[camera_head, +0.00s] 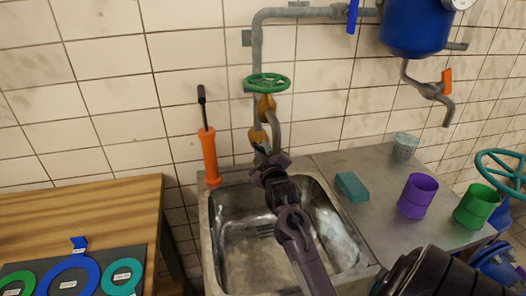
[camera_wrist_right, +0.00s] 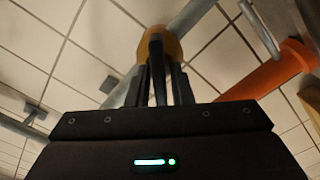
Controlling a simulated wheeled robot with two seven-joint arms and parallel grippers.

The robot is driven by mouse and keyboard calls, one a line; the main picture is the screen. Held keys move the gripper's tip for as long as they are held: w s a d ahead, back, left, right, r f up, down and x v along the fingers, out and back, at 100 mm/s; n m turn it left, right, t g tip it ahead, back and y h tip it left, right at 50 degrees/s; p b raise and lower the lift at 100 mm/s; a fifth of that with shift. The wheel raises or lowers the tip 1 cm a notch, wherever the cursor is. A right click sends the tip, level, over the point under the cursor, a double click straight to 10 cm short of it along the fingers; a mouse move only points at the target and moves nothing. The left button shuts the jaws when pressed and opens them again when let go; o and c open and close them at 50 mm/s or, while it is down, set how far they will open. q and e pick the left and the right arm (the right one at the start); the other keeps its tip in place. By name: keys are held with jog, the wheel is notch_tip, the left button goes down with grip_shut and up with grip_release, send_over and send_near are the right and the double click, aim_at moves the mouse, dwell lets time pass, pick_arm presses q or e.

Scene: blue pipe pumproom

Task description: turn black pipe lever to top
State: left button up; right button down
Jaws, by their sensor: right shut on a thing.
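The black pipe lever (camera_wrist_right: 156,48) stands in front of a brass valve body (camera_wrist_right: 172,45) in the right wrist view. My right gripper (camera_wrist_right: 158,85) is shut on the lever, with its fingers on both sides of it. In the head view, my right gripper (camera_head: 263,152) reaches up over the sink to the pipe, just below the brass fitting (camera_head: 257,136). The lever is mostly hidden there by my gripper, so its exact angle is hard to tell. My left gripper is in neither view.
A green handwheel (camera_head: 267,82) sits on the pipe above. An orange tool with a black rod (camera_head: 209,158) stands left of the valve. The sink (camera_head: 213,232) is below. A sponge (camera_head: 351,186), purple cup (camera_head: 417,196) and green cup (camera_head: 476,206) are on the counter at right.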

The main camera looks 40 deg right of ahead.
jog(key=n+p, duration=0.3)
jog(key=shift+r+n, duration=0.1)
jog(key=shift+n, duration=0.3)
jog(key=n+p, duration=0.2)
jog(key=n, duration=0.1)
jog(key=shift+a, duration=0.1)
jog(key=shift+f+n+p, duration=0.25)
jog(key=shift+n+p, duration=0.35)
jog(key=shift+n, duration=0.3)
jog(key=shift+f, duration=0.1)
jog(key=c, duration=1.5)
grip_release()
